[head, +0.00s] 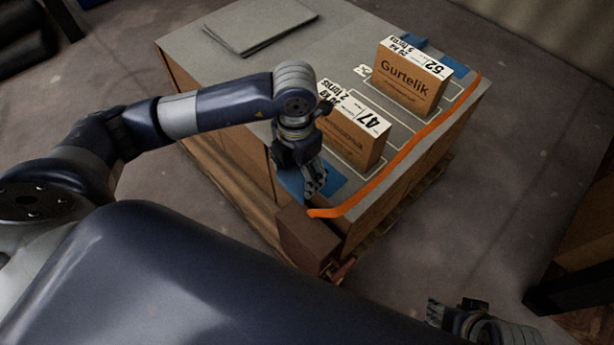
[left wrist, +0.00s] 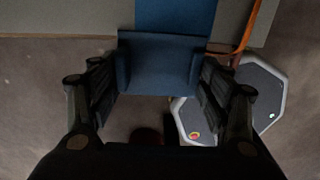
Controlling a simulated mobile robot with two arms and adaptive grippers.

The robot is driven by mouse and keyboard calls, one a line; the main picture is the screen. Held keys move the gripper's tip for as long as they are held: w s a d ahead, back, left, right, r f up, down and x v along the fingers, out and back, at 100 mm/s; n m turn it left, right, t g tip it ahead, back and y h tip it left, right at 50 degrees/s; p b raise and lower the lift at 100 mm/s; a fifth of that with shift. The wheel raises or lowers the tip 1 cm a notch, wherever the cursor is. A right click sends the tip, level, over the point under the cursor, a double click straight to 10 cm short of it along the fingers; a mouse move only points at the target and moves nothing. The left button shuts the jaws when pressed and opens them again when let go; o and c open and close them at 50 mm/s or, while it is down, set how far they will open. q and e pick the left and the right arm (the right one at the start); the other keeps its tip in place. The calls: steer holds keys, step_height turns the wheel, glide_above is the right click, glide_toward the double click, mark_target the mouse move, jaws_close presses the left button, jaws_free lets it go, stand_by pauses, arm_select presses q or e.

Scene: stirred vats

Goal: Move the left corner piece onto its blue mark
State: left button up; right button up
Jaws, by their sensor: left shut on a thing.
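The left corner piece (left wrist: 160,62) is a dark blue angled piece between the two fingers in the left wrist view. In the head view a blue part of it (head: 290,182) shows beside my left gripper (head: 314,180), which is shut on it at the near edge of the carton stack. A blue mark (head: 333,181) lies flat on the stack top, just right of the gripper. The mark also shows in the left wrist view (left wrist: 175,14), directly beyond the piece. Whether piece and stack touch is unclear. My right gripper (head: 455,315) is low at the right; its jaw opening is unclear.
An orange strap (head: 400,158) runs along the right edge of the stack top. Two labelled cartons, Gurtelik (head: 408,84) and a nearer one (head: 350,137), stand on top. More blue (head: 413,41) shows at the far end. A grey sheet (head: 258,25) lies back left.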

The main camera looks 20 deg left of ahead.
stand_by(0.4)
arm_select(q)
steer(key=shift+w+d+r, duration=0.15)
steer(key=shift+r, duration=0.05)
steer(key=w+d+r+p, duration=0.3)
steer(key=r+p, duration=0.1)
arm_select(e)
steer(key=s+f+x, duration=0.1)
steer(key=s+x, duration=0.1)
steer(key=x, duration=1)
arm_select(q)
steer(key=shift+m, duration=0.3)
steer(key=f+b, duration=0.1)
steer(key=f, duration=0.1)
steer(key=f+b, duration=0.2)
steer(key=shift+w+f, duration=0.2)
steer(key=shift+f, duration=0.1)
steer(key=shift+f+b, duration=1)
steer(key=shift+f, duration=0.35)
steer(key=shift+f+b, duration=0.85)
arm_select(e)
step_height(320, 180, up, 12)
steer(key=w+t, duration=0.1)
steer(key=w, duration=0.1)
steer(key=shift+a+f+t, duration=0.15)
steer(key=shift+a+t, duration=0.2)
steer(key=shift+t, duration=0.05)
steer(key=shift+s, duration=0.1)
